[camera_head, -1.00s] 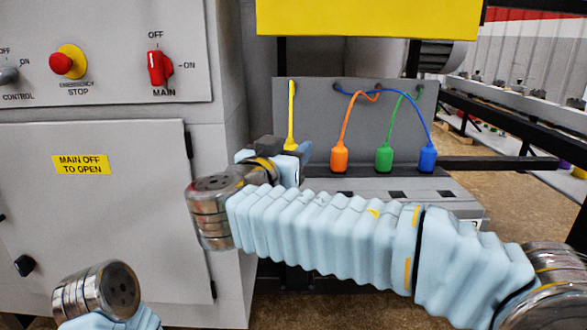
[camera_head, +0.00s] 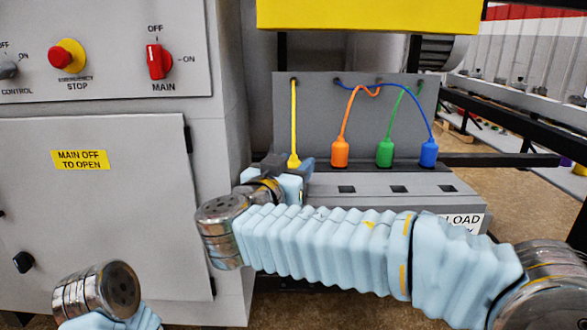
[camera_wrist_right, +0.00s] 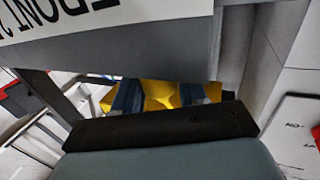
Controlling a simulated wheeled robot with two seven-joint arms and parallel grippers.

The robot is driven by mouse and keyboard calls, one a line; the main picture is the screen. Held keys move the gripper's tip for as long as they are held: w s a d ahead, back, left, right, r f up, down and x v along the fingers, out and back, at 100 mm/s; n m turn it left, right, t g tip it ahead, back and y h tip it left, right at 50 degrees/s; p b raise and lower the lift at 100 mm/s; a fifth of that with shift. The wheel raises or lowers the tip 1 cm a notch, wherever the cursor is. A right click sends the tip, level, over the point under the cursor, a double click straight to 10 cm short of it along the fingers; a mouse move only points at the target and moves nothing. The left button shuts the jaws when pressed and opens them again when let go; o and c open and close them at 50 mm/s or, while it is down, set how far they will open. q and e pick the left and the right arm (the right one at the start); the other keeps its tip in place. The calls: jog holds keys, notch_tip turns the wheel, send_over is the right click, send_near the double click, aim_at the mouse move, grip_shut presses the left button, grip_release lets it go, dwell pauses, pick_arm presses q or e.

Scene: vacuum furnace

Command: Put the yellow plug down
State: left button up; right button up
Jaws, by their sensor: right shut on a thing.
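The yellow plug (camera_head: 294,162) hangs on its yellow cable (camera_head: 294,118) at the left end of the grey panel. My right gripper (camera_head: 289,169) is shut on it; the gripper hides the plug's lower part, so I cannot tell whether it touches the ledge. In the right wrist view, yellow (camera_wrist_right: 160,96) shows between the two blue-grey fingers. Orange (camera_head: 340,152), green (camera_head: 384,152) and blue (camera_head: 428,152) plugs stand in a row to its right. My left gripper is out of view; only part of my left arm shows at the bottom left.
The grey ledge (camera_head: 325,189) below the plugs has dark square slots (camera_head: 398,189) and a white label. The grey cabinet (camera_head: 100,220) with its switches stands close on the left. Black rails (camera_head: 510,130) run along the right.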

jog(key=o, duration=1)
jog(key=shift+o, duration=0.2)
jog(key=shift+r+p, duration=0.35)
jog(key=shift+p, duration=0.25)
jog(key=shift+r+p, duration=0.4)
jog(key=shift+p, duration=0.2)
jog(key=shift+s+a+f+b, duration=0.3)
jog(key=shift+s+b, duration=0.15)
jog(key=shift+s, duration=0.1)
jog(key=shift+s+a+f+b, duration=0.2)
jog(key=shift+s+f+b, duration=0.1)
jog(key=shift+s+b, duration=0.2)
jog(key=b+v, duration=0.1)
jog(key=v, duration=0.8)
jog(key=shift+s+r+b, duration=0.2)
jog(key=shift+s+b, duration=0.15)
jog(key=shift+b, duration=0.05)
jog(key=shift+a, duration=0.1)
